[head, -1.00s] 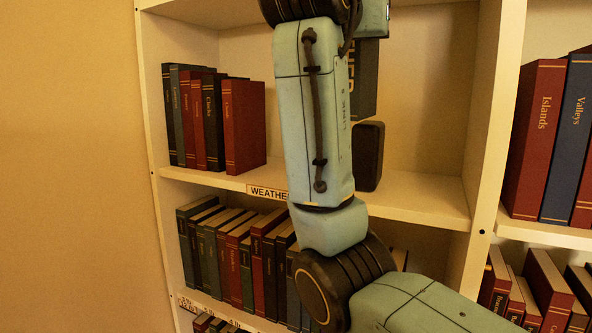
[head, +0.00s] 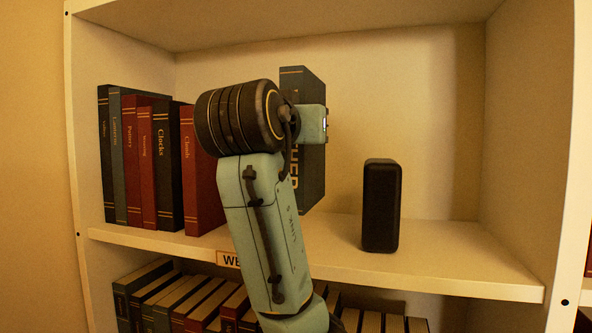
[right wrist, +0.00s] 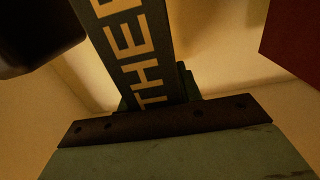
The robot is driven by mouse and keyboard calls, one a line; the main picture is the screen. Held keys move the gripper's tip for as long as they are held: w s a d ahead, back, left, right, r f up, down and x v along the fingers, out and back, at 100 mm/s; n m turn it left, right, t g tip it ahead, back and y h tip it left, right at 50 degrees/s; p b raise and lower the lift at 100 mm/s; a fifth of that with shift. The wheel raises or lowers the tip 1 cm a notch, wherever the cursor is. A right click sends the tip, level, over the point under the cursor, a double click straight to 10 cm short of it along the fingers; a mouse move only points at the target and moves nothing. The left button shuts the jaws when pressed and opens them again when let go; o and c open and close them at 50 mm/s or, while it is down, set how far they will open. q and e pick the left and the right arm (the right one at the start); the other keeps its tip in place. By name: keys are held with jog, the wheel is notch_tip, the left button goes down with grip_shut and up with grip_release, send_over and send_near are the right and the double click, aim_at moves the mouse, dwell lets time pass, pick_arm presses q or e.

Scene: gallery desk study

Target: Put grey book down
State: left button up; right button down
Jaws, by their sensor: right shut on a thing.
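The grey book (head: 313,185), with large pale letters on its spine, is upright over the middle shelf, right of the red book (head: 205,180). My right arm covers its left part in the head view. In the right wrist view the grey book (right wrist: 135,50) rises from between the fingers of my right gripper (right wrist: 158,103), which is shut on it. I cannot tell whether the book's foot touches the shelf board (head: 440,262). My left gripper is not in view.
A black block (head: 381,205) stands on the shelf right of the grey book, with a gap between. Several books stand in a row at the shelf's left end. The board right of the block is clear. More books fill the shelf below.

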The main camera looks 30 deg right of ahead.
aim_at(299, 163)
jog(key=shift+w+f+p, duration=0.15)
jog(key=shift+f+p, duration=0.05)
jog(key=shift+f, duration=1.15)
jog(key=shift+w+f+p, duration=0.1)
jog(key=shift+f+p, duration=0.05)
jog(key=shift+f, duration=1.15)
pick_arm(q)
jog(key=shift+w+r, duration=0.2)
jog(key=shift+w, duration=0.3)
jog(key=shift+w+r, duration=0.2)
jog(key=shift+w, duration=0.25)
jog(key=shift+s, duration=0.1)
pick_arm(e)
jog(key=shift+f, duration=0.15)
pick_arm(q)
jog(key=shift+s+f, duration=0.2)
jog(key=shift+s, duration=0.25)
pick_arm(e)
jog(key=c, duration=1)
grip_release()
jog(key=shift+o, duration=0.2)
